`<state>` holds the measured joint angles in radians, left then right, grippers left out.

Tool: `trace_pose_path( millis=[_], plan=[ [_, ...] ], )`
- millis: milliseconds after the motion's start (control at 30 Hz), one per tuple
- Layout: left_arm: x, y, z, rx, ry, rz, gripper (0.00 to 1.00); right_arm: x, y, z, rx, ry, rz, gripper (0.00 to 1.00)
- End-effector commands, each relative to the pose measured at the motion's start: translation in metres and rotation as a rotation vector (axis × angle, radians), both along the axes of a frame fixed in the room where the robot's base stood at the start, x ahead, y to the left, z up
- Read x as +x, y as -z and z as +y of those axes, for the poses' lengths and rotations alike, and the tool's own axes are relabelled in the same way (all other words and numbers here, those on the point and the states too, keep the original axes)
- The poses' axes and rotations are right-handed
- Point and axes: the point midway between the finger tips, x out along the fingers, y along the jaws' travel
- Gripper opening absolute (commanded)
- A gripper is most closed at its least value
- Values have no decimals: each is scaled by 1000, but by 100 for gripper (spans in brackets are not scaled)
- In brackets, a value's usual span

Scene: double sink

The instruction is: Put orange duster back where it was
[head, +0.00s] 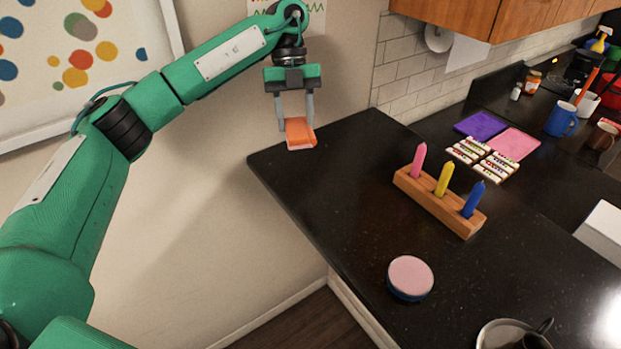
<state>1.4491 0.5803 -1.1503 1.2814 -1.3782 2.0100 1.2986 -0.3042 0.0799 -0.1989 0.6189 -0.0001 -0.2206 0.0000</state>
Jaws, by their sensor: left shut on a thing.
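The orange duster (299,134) is a small orange block at the back left part of the dark countertop (330,190). My left gripper (296,118) points down from above, its two grey fingers on either side of the duster, shut on it. I cannot tell whether the duster's underside touches the counter or hangs just above it. My right gripper is not in view.
A wooden holder (430,204) with pink, yellow and blue markers stands mid-counter. A round pink-topped tin (410,277) sits nearer the front edge. Purple (481,125) and pink (514,144) sheets lie farther back, beside small patterned tiles. Counter between duster and holder is clear.

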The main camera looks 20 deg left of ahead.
Motion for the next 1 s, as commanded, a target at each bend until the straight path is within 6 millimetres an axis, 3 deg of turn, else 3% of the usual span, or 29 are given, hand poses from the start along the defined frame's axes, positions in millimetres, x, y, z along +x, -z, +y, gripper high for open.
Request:
trace_pose_path(
  millis=[300, 533, 767, 1000],
  plan=[
    [12, -24, -3, -3, -622, 1, 23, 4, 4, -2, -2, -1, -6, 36],
    [20, -41, -4, -1, -1005, 0, 23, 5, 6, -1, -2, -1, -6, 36],
    [23, -47, -5, 4, -1178, 3, 23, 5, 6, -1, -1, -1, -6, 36],
    [22, -14, -5, 7, -1193, 9, 23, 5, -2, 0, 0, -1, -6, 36]
  ],
)
